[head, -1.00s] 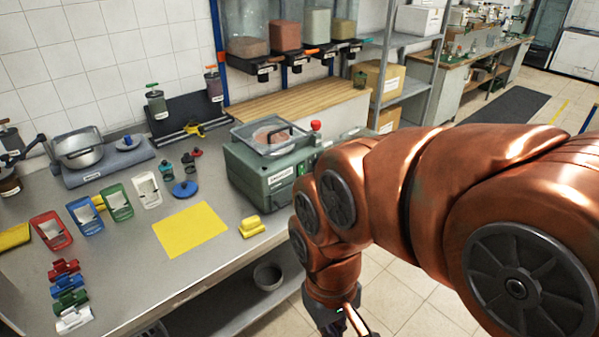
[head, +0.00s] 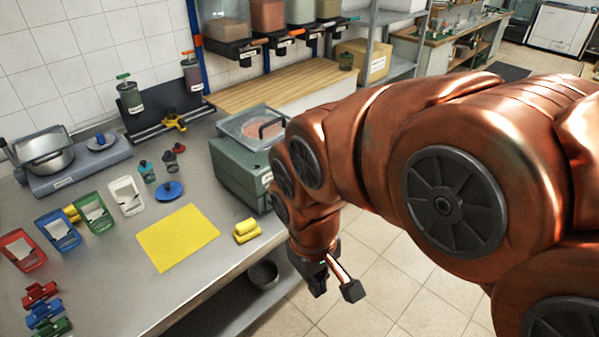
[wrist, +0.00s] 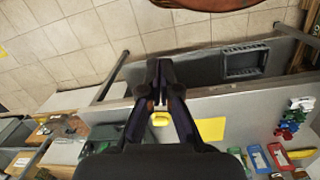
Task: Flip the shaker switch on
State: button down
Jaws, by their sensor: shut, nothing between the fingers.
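The shaker (head: 238,176) is a green-grey box with a clear lid on top, at the right end of the steel bench in the head view. Its right part and front controls are hidden behind my arm, so the switch and its position do not show. My gripper (head: 335,289) hangs low in front of the bench edge, right of and below the shaker, apart from it. In the wrist view the fingertips of my gripper (wrist: 159,66) come together with nothing between them. I cannot make out the switch in the wrist view.
A yellow mat (head: 178,237) and a yellow object (head: 246,231) lie on the bench left of the gripper. A bowl (head: 263,274) sits on the shelf below. A wooden board (head: 282,88) lies behind the shaker. The tiled floor (head: 395,275) right of the gripper is clear.

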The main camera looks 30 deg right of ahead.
jog(key=w+d+f+n+t+h+b, duration=0.1)
jog(key=w+d+f+n+t+b, duration=0.25)
jog(key=w+d, duration=0.55)
jog(key=w+d+f+n+t+h+b, duration=0.2)
jog(key=w+d+t+b, duration=0.15)
jog(key=w+d, duration=0.5)
jog(key=w+d+f+n+t+h+b, duration=0.1)
jog(key=w+d+f+n+t+b, duration=0.2)
jog(key=w+d, duration=0.6)
jog(key=w+d+f+n+t+y+b, duration=0.2)
jog(key=w+n+t+b, duration=0.1)
jog(key=w+n+b, duration=0.3)
jog(key=f+n+t+y+b, duration=0.1)
jog(key=n+y, duration=0.1)
jog(key=s+f+n+t+y+b, duration=0.1)
jog(key=f+y+b, duration=0.1)
jog(key=s+f+n+t+y+b, duration=0.1)
jog(key=f+n+y, duration=0.1)
jog(key=shift+s+n+t+b, duration=0.15)
jog(key=shift+n+t+b, duration=0.2)
jog(key=shift+t+b, duration=0.05)
jog(key=p+x, duration=0.2)
jog(key=x, duration=1.2)
